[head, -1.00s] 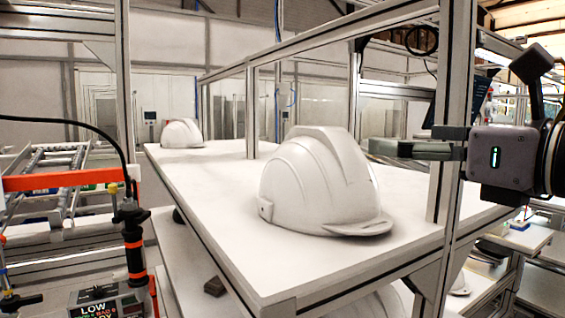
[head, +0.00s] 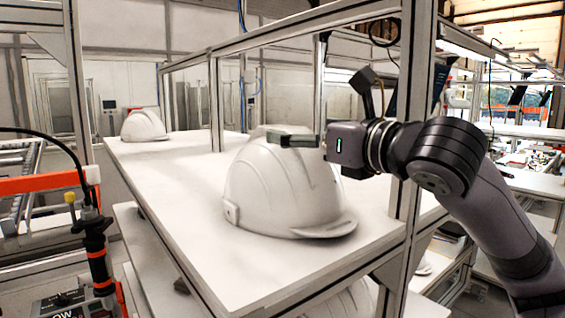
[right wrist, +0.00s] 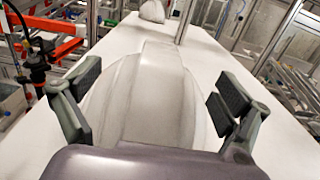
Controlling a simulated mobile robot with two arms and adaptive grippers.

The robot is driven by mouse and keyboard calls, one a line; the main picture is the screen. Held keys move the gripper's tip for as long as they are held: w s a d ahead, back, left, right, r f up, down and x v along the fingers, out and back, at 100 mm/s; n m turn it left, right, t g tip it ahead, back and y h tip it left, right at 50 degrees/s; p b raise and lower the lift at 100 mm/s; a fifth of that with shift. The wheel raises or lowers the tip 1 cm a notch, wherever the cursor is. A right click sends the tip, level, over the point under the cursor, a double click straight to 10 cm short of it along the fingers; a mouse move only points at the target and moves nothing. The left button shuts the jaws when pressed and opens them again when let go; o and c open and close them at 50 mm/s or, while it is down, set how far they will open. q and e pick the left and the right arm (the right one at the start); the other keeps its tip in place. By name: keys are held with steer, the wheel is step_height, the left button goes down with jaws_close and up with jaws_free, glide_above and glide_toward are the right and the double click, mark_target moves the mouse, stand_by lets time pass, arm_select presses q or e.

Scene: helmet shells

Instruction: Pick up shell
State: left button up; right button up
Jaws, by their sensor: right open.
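A white helmet shell (head: 285,190) sits upright on the white shelf (head: 185,185) in the head view, its brim toward the right front. My right gripper (head: 292,139) is at the top of this shell, its fingers in front of the crown. In the right wrist view the open fingers (right wrist: 155,105) stand on both sides of the shell's ridged crown (right wrist: 160,100), and nothing is gripped. I cannot tell whether they touch it. A second white shell (head: 143,125) stands at the far left of the shelf. My left gripper is not in view.
Metal posts (head: 408,150) and a top rail frame the shelf, one post close to my right arm. More shells show partly on the lower shelf (head: 345,300). An orange-banded tool (head: 98,260) stands at the left. The shelf between the two upper shells is clear.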

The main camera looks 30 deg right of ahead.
mark_target(288, 127)
steer(key=shift+w+r, duration=0.15)
steer(key=shift+w, duration=0.3)
steer(key=w+p, duration=0.1)
steer(key=w, duration=0.2)
steer(key=shift+w+a+r+p, duration=0.1)
steer(key=shift+w+p, duration=0.15)
steer(key=shift+p, duration=0.15)
steer(key=shift+w, duration=0.4)
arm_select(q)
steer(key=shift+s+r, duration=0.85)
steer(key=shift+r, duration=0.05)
arm_select(e)
steer(key=shift+s, duration=0.15)
steer(key=shift+c, duration=0.2)
steer(key=shift+c, duration=0.8)
steer(key=c, duration=0.6)
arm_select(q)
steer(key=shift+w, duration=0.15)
arm_select(e)
steer(key=shift+f, duration=0.2)
jaws_close()
